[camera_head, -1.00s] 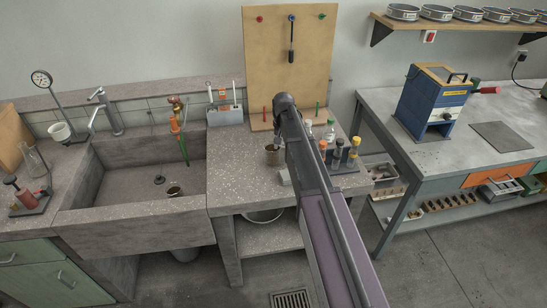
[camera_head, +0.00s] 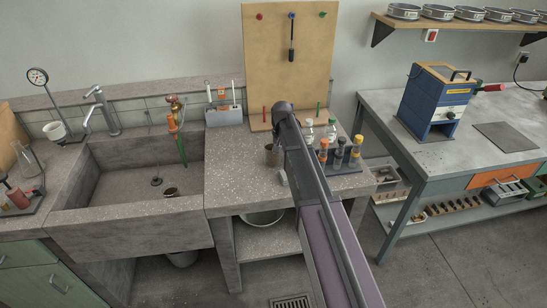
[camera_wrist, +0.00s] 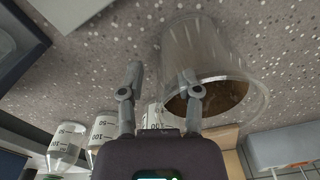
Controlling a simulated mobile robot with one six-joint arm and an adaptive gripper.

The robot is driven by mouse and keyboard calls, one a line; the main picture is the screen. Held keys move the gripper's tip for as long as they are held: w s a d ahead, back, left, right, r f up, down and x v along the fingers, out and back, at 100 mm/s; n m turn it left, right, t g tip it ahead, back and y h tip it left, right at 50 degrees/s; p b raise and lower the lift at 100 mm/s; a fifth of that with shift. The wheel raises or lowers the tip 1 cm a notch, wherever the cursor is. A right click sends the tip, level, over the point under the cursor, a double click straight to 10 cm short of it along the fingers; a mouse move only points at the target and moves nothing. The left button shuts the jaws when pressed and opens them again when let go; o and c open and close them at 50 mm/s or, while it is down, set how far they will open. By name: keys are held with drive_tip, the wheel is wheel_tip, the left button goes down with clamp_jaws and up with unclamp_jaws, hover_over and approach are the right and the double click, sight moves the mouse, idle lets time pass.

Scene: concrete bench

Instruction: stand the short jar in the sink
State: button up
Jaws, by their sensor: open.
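A clear glass jar (camera_wrist: 205,50) with brown contents stands on the speckled bench in the wrist view. In the head view a jar (camera_head: 272,155) stands on the bench just left of my arm and appears to be the same one. Another small jar (camera_head: 171,192) with dark brown contents stands in the concrete sink (camera_head: 115,200); I cannot tell from size alone which jar is the short one. My gripper (camera_wrist: 160,82) is open and empty. Its right finger overlaps the jar's rim in the wrist view; contact is unclear.
Labelled bottles (camera_wrist: 62,145) stand close to my gripper. A pegboard (camera_head: 285,60) rises behind. A tap (camera_head: 102,110) and a hose with a brass valve (camera_head: 175,125) overhang the sink's back.

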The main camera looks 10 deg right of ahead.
idle(0.3)
clamp_jaws()
drive_tip(key=shift+r, duration=0.2)
wheel_tip(320, 180, up, 4)
drive_tip(key=p, duration=0.4)
drive_tip(key=shift+f, duration=0.15)
drive_tip(key=s+p, duration=0.1)
drive_tip(key=s, duration=1.5)
drive_tip(key=shift+d+r, duration=0.15)
drive_tip(key=shift+r, duration=0.3)
